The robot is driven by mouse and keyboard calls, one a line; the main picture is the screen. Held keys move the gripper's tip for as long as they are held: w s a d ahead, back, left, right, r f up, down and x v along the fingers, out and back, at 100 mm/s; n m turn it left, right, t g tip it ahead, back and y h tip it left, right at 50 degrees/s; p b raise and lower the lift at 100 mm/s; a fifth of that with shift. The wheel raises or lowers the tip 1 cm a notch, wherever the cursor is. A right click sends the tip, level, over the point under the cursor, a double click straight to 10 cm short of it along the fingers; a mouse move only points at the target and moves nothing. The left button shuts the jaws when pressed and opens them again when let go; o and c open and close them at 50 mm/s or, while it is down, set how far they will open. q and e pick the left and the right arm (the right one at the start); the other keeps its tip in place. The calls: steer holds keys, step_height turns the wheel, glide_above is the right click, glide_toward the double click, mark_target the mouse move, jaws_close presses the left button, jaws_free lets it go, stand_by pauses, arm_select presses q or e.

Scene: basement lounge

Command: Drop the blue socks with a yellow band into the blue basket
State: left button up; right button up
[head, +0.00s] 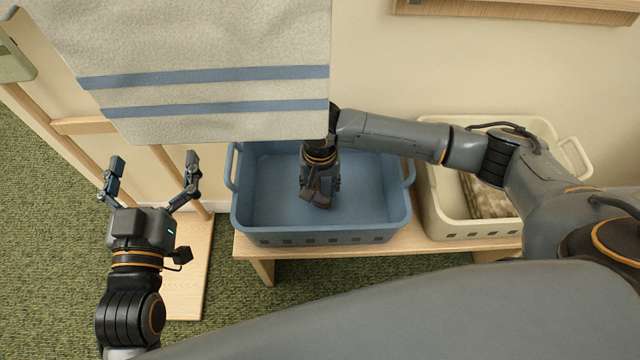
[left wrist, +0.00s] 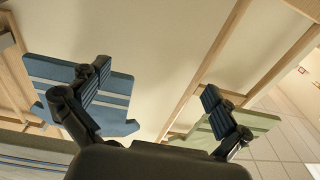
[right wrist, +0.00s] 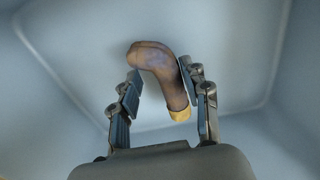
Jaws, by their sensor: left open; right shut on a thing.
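The blue basket (head: 275,238) stands on a low wooden bench and its visible floor is bare. My right gripper (head: 319,198) points down inside the basket. In the right wrist view my right gripper (right wrist: 160,85) is shut on a sock (right wrist: 166,76), with blue walls around it. The sock is bent, dull bluish-brown, with a yellow band at its lower end. In the head view the sock is mostly hidden by the gripper. My left gripper (head: 152,178) is open and empty at the left, beside the bench and apart from the basket.
A cream basket (head: 447,215) with a patterned cloth (head: 487,196) stands right of the blue one on the bench (head: 400,240). A cream towel with blue stripes (head: 210,60) hangs over the blue basket's back left. A wooden rack (head: 85,125) stands at left.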

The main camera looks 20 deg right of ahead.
steer(key=shift+f, duration=0.15)
steer(key=o, duration=1.2)
steer(key=shift+c, duration=0.2)
arm_select(q)
steer(key=shift+a+f+g, duration=0.15)
steer(key=shift+f+g, duration=0.15)
steer(key=shift+f, duration=0.3)
